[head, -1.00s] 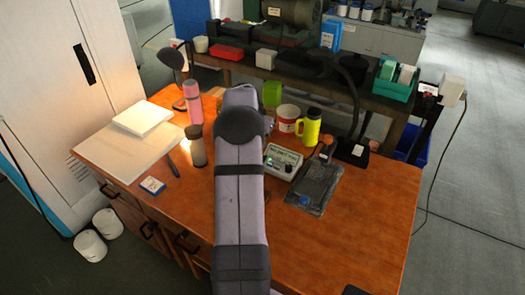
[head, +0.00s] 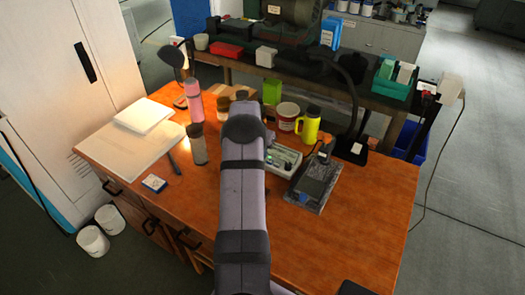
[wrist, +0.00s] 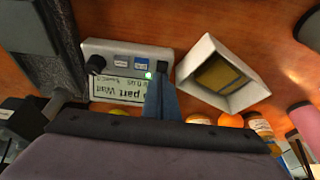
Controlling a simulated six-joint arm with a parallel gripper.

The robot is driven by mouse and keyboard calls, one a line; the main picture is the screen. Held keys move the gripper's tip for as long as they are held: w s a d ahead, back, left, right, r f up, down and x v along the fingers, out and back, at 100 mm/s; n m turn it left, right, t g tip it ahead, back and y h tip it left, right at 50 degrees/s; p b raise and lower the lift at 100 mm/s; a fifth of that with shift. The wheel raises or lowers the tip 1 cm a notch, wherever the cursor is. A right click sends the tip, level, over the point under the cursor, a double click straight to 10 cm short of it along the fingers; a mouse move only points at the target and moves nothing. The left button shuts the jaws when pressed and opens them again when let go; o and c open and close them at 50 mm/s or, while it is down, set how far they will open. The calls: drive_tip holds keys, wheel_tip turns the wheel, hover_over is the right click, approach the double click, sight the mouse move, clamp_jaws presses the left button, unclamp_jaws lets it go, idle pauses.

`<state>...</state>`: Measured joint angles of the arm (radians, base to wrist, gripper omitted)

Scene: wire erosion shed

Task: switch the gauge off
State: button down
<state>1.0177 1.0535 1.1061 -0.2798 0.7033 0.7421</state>
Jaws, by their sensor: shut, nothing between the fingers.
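The gauge (head: 283,160) is a pale grey box on the wooden desk, partly hidden behind my arm in the head view. In the wrist view the gauge (wrist: 128,58) shows a black knob, two blue-labelled buttons, a printed label and a lit green light (wrist: 149,76). My gripper (wrist: 160,78) is shut and empty. Its fingertips are over the gauge's end by the green light and hide part of the panel there. I cannot tell whether they touch it. In the head view my gripper is hidden behind my arm.
A white-framed box with an amber panel (wrist: 222,75) stands close beside the gauge. A dark plate-like device (head: 313,187) is right of it. A yellow mug (head: 309,125) and a red-white tin (head: 287,117) stand behind.

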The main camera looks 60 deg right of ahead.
drive_tip(key=shift+d+f+b, duration=0.1)
drive_tip(key=shift+f+b, duration=0.2)
drive_tip(key=shift+b, duration=0.4)
drive_tip(key=shift+a+f, duration=0.15)
drive_tip(key=shift+a, duration=0.05)
drive_tip(key=shift+s+a, duration=0.1)
drive_tip(key=shift+a, duration=0.05)
drive_tip(key=shift+a+f, duration=0.2)
drive_tip(key=shift+a, duration=0.5)
drive_tip(key=shift+r, duration=0.1)
drive_tip(key=shift+r+p, duration=0.35)
drive_tip(key=shift+r, duration=0.25)
drive_tip(key=d+b+v, duration=0.1)
drive_tip(key=v, duration=1.2)
drive_tip(key=shift+r, duration=0.35)
